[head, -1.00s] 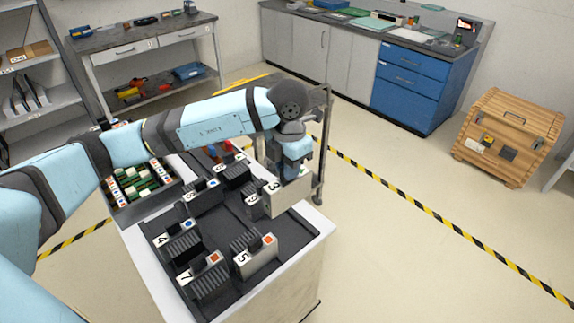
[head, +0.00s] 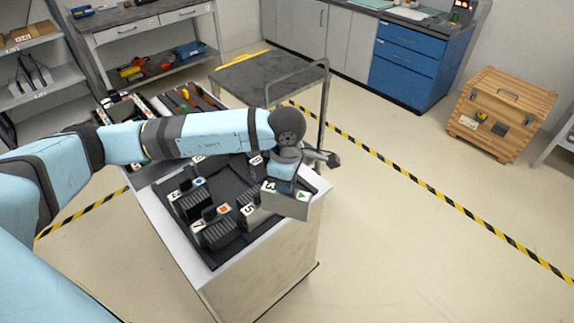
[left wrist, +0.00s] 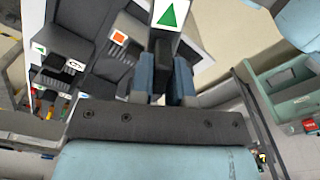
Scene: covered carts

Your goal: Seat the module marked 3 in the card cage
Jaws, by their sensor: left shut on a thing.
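The module marked 3 (head: 284,203) is a pale block with a green triangle on its label. My left gripper (head: 286,182) is shut on its dark handle and holds it at the right side of the dark tray (head: 232,180) on the white cart. Whether it is clear of the tray I cannot tell. In the left wrist view the fingers (left wrist: 162,85) close on the handle, below the green triangle label (left wrist: 170,14) of the module. My right gripper is not in view.
Modules marked 7 (head: 217,230), 4 (head: 190,202) and 5 (head: 250,215) stand close left of module 3. A bin of tools (head: 190,98) lies behind. A grey-topped cart (head: 262,75) stands beyond. Floor at right is open, up to a wooden crate (head: 500,112).

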